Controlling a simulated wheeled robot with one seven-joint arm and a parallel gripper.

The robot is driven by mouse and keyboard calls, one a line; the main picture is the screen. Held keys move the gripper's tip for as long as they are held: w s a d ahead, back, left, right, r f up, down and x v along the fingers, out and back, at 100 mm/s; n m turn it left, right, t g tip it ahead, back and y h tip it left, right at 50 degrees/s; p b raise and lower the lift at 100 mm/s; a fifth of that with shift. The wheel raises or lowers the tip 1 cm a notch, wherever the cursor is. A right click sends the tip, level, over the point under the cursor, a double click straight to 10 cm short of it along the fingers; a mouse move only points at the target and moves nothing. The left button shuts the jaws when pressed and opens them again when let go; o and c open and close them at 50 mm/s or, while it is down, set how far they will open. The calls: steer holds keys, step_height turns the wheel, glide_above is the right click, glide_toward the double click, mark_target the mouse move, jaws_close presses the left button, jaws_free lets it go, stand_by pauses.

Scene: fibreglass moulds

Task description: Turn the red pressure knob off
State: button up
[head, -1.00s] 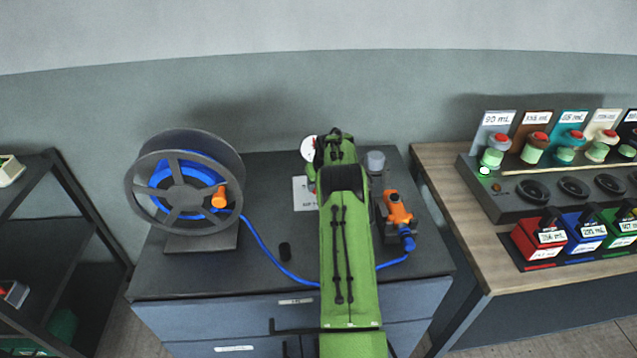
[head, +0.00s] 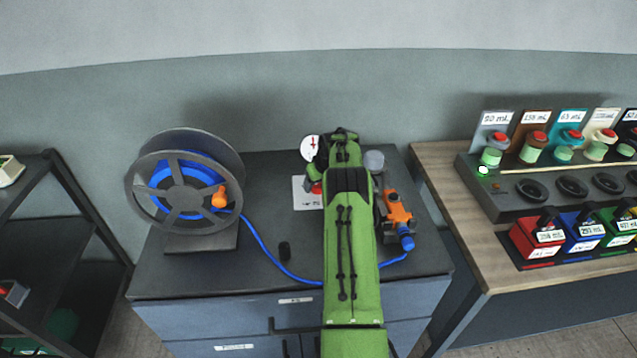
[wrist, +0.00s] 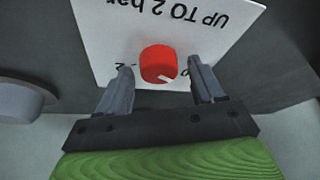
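The red pressure knob (wrist: 158,65) is in the wrist view, in front of a white card (wrist: 105,45) lettered "UP TO 2 bar", which appears upside down. A pale pointer mark shows at the knob's lower right. My gripper (wrist: 165,78) is open, with one finger on each side of the knob and a gap visible on both sides. I cannot tell how deep the fingers reach. In the head view a bit of the red knob (head: 316,188) shows beside my green arm, which hides the gripper. A round white gauge with a red needle (head: 311,147) stands behind.
A hose reel (head: 185,185) with blue hose stands left on the dark cabinet (head: 190,285). The hose runs to an orange valve fitting (head: 398,210) right of my arm. A wooden bench (head: 500,270) is at right.

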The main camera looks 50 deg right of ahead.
steer(key=p+v, duration=0.1)
steer(key=v, duration=1.4)
steer(key=shift+s+r, duration=0.2)
steer(key=shift+r, duration=0.1)
steer(key=shift+a, duration=0.15)
